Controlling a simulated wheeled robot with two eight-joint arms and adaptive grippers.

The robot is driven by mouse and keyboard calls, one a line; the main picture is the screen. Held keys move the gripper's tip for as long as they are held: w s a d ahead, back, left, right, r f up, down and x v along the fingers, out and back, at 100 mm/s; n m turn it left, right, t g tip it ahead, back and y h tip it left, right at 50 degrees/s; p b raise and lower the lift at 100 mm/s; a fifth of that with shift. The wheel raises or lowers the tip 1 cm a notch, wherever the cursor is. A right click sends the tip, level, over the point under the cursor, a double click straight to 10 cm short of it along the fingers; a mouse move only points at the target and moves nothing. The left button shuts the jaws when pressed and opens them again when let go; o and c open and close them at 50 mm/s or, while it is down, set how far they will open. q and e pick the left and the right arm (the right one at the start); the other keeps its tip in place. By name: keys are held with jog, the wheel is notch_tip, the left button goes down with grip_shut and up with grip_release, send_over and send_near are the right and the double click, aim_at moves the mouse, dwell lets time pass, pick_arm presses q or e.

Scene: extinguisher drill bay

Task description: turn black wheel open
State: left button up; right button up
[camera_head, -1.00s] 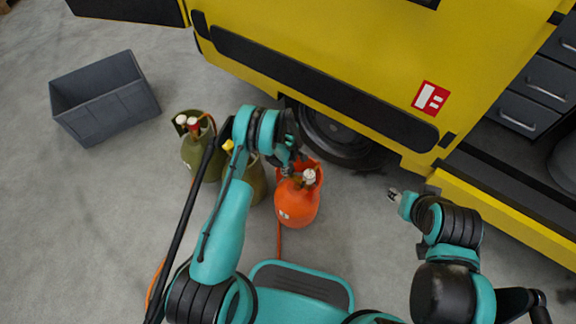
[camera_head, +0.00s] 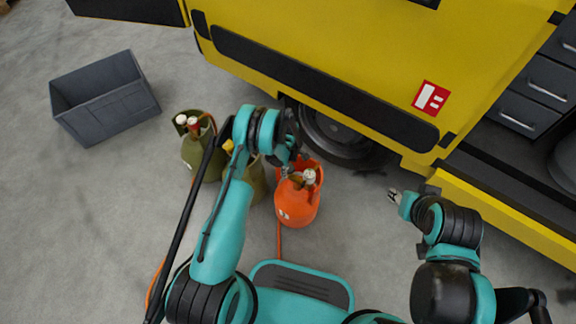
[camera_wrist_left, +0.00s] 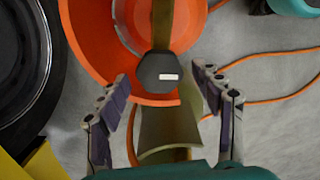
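The black wheel (camera_wrist_left: 158,73) is a dark faceted knob with a white mark, in the left wrist view. It sits at the open side of an orange collar (camera_wrist_left: 88,45), on a brass-coloured stem. My left gripper (camera_wrist_left: 160,78) is open, one finger on each side of the wheel, with visible gaps. In the head view my left gripper (camera_head: 290,158) is at the top of the orange cylinder (camera_head: 296,206); I cannot make out the black wheel there. My right gripper (camera_head: 394,196) is small and away from the cylinder, over bare floor; its opening is unclear.
Olive cylinders (camera_head: 197,160) stand left of the orange one, partly behind my left arm. A grey crate (camera_head: 108,105) is at the left. The yellow vehicle (camera_head: 350,60) and its tyre (camera_head: 335,135) are close behind. Orange hose (camera_wrist_left: 270,98) lies on the floor.

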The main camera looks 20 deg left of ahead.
pick_arm(q)
notch_tip(320, 180, up, 12)
dwell(0.6)
dwell(0.4)
jog(key=s+r+m+t, duration=0.2)
jog(key=s+r+m, duration=0.15)
jog(key=r, duration=0.85)
jog(key=s+r+m+t, duration=0.1)
jog(key=s+r+m, duration=0.25)
jog(key=r, duration=0.85)
jog(key=s+r+m+t, duration=0.2)
jog(key=s+r+m, duration=0.2)
jog(key=s, duration=0.5)
jog(key=s+r+m+t, duration=0.2)
jog(key=s+r+m, duration=0.2)
jog(key=s, duration=0.6)
jog(key=shift+m, duration=1.1)
